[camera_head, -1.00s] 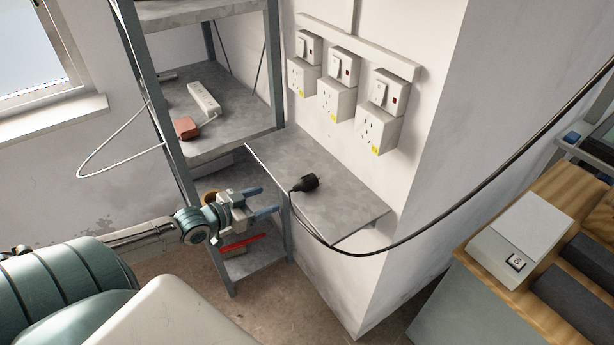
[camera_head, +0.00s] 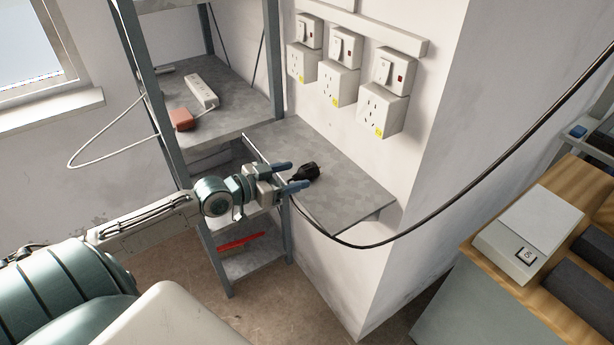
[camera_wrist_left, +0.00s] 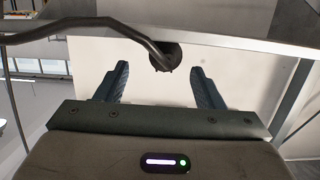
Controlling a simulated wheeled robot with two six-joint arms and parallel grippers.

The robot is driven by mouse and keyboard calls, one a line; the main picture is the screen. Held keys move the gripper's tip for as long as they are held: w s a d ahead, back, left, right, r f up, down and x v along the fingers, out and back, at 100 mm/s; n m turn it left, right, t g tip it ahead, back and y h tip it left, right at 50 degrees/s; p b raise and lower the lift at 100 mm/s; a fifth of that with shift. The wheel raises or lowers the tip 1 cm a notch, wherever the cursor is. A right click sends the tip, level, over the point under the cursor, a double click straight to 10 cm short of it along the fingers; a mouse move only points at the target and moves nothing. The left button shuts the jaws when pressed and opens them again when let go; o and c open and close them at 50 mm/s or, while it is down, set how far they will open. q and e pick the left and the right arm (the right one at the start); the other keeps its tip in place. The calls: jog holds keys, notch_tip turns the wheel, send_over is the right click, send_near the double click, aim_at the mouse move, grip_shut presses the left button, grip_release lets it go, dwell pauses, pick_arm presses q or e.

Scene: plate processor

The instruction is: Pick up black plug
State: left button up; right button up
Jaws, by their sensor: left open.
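The black plug (camera_head: 308,170) lies on the grey wall shelf (camera_head: 345,190), with its black cable running off to the right. My left gripper (camera_head: 299,173) is open and empty beside the plug, its blue fingers pointing toward it. In the left wrist view the round end of the plug (camera_wrist_left: 166,57) lies between the lines of the two fingers and about level with the fingertips (camera_wrist_left: 160,68). I cannot tell whether the fingers touch it. The cable (camera_wrist_left: 110,22) crosses the upper left of that view. My right gripper is not in view.
Several white sockets with switches (camera_head: 340,80) are on the wall above the shelf. A wooden bench (camera_head: 575,215) stands at the right.

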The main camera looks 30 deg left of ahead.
aim_at(298, 174)
pick_arm(q)
jog(key=x, duration=0.3)
jog(key=shift+w+a+f, duration=0.15)
jog(key=shift+w+f, duration=0.1)
jog(key=shift+w, duration=0.15)
jog(key=shift+w+d+f, duration=0.2)
jog(key=shift+w+d, duration=0.05)
jog(key=shift+w, duration=0.3)
jog(key=c, duration=1)
jog(key=shift+c, duration=0.4)
jog(key=shift+r, duration=0.1)
